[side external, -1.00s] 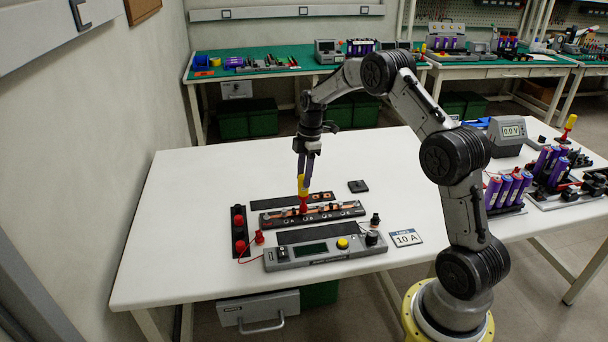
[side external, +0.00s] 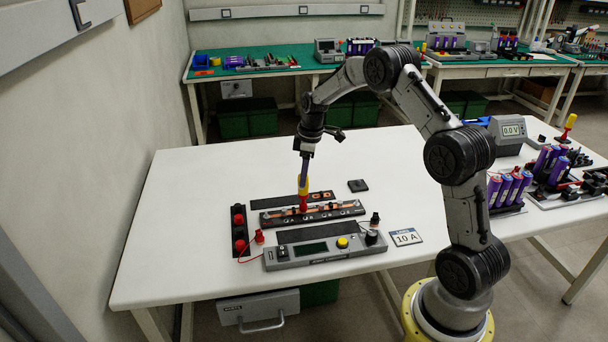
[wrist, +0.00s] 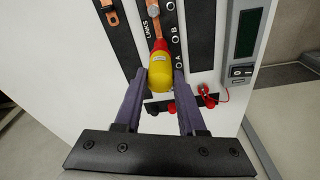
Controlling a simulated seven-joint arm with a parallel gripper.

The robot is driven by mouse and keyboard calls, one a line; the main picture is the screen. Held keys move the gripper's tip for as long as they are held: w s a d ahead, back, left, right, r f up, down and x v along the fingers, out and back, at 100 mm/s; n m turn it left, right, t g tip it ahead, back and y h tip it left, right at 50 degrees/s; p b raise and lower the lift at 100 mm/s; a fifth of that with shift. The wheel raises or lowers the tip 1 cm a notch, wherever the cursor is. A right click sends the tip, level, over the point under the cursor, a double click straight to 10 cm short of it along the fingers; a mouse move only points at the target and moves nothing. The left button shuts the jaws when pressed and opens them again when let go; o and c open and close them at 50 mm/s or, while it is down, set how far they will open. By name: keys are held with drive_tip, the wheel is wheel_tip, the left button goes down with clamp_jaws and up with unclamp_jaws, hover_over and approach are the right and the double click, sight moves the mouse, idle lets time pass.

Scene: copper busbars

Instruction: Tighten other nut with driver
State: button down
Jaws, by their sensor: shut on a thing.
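A driver with a yellow handle and a red lower end (side external: 303,201) stands upright on the black busbar block (side external: 337,212) in the side view. My gripper (side external: 304,180) points down and is shut on the driver's yellow handle. In the wrist view the handle (wrist: 159,70) lies between the two purple fingers of my gripper (wrist: 163,80). The driver's tip and any nut under it are hidden. Copper strip (wrist: 168,25) shows beyond the driver in the wrist view. Several small round fittings show along the block.
A grey meter unit (side external: 325,251) with a yellow button lies in front of the block. A black holder with red knobs (side external: 239,231) is to the left. A 10 A card (side external: 405,237) and a small black square (side external: 358,186) lie to the right. The table's left side is clear.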

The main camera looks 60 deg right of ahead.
drive_tip(key=m, duration=0.6)
drive_tip(key=shift+h, duration=0.3)
drive_tip(key=shift+r, duration=3.05)
